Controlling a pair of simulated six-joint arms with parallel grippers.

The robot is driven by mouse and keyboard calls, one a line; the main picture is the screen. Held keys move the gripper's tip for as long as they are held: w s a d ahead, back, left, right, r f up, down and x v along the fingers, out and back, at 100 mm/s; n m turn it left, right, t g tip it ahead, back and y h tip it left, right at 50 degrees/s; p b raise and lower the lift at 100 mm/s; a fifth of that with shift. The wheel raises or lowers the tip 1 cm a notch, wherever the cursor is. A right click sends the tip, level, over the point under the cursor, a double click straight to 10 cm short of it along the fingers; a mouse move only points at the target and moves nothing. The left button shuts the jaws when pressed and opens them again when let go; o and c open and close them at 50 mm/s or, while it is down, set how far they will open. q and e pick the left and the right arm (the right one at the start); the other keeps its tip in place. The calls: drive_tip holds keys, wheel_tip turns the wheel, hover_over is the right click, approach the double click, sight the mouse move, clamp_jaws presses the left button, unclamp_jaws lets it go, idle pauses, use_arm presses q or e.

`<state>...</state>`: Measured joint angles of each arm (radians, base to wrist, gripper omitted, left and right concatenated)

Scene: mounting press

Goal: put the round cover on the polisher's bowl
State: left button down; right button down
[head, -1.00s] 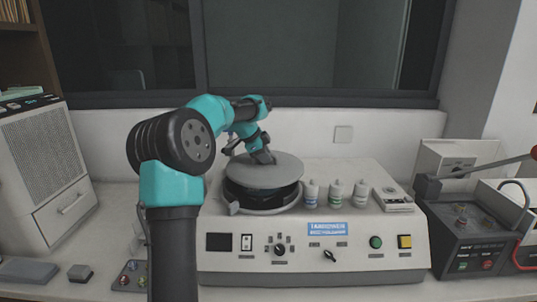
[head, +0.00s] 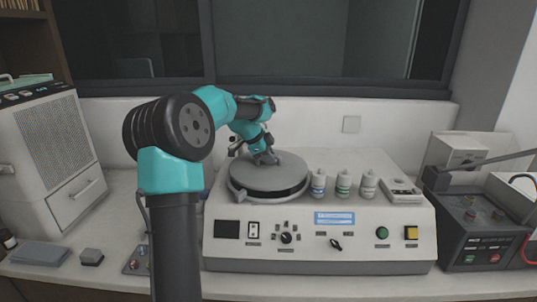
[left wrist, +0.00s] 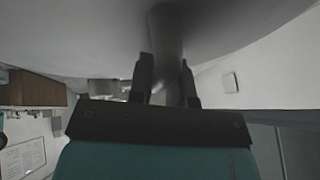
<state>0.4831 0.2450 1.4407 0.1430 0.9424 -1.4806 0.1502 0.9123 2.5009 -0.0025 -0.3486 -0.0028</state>
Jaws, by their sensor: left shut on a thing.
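The round grey cover (head: 262,178) lies level over the polisher's bowl (head: 290,195), with a thin dark band showing beneath its front edge. I cannot tell from here whether its rim touches the bowl all round. My left gripper (head: 266,158) is above the cover, shut on its knob. In the left wrist view the fingers of my left gripper (left wrist: 165,72) stand on either side of the knob (left wrist: 167,40), and the cover (left wrist: 80,30) fills the top as a blurred grey surface. My right gripper does not show.
Several small bottles (head: 343,185) stand on the polisher's top (head: 300,218), right of the bowl, beside a small boxed device (head: 401,190). A dark machine with a lever (head: 475,235) is at the right. A grey speaker-like cabinet (head: 50,150) stands at the left.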

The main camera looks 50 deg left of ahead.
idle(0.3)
use_arm(q)
drive_tip(key=c, duration=1)
unclamp_jaws()
drive_tip(key=v, duration=1.7)
drive_tip(key=shift+s+r, duration=0.15)
drive_tip(key=shift+s, duration=0.05)
drive_tip(key=x, duration=1.6)
drive_tip(key=shift+w, duration=0.1)
drive_tip(key=shift+r, duration=0.1)
